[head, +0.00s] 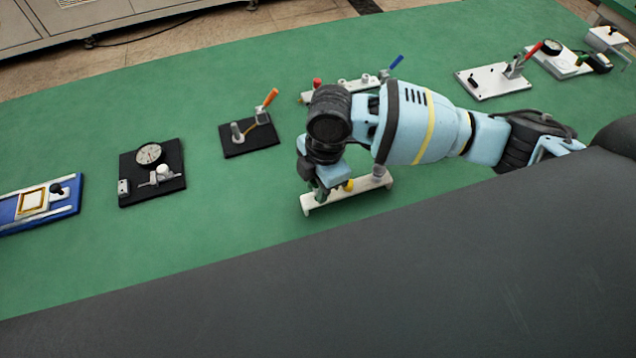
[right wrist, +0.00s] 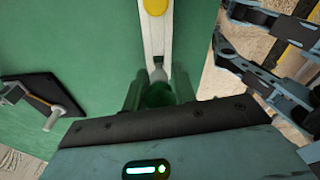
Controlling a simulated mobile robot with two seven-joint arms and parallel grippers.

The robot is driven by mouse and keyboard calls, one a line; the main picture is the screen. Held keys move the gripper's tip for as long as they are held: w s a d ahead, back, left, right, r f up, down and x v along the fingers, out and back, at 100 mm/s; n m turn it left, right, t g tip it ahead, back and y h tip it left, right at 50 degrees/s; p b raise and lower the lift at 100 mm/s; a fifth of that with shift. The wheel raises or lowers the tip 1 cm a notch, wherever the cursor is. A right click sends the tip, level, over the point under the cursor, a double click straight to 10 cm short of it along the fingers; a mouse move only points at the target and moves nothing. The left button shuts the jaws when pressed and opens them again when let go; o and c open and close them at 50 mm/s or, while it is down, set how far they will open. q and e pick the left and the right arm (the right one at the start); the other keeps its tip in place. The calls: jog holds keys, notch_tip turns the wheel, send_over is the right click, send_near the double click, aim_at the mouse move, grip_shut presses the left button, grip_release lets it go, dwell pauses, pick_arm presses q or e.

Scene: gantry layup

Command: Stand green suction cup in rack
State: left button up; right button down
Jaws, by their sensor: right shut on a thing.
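The white rack (head: 335,196) lies on the green table in the head view, and it also shows in the right wrist view (right wrist: 156,42). A yellow cup (head: 349,185) stands near its middle; a grey piece (head: 378,173) stands near its right end. My right gripper (head: 320,192) points down at the rack's left end. It is shut on the green suction cup (right wrist: 157,93), which has a grey tip and is mostly hidden by the gripper in the head view. I cannot tell whether the cup touches the rack. My left gripper is not identifiable.
Behind my right arm stands a white fixture (head: 310,96) with red and blue handles. A black plate with an orange lever (head: 249,138), a black dial-gauge plate (head: 130,185) and a blue tray (head: 70,200) stand to the left. A white clamp plate (head: 490,82) is at right.

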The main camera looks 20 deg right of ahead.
jog(key=shift+f, duration=0.8)
jog(key=c, duration=1)
grip_release()
jog(key=shift+c, duration=0.2)
jog(key=r, duration=0.5)
jog(key=d+r, duration=0.1)
jog(key=r, duration=0.1)
jog(key=shift+w+r, duration=0.15)
jog(key=shift+r, duration=0.25)
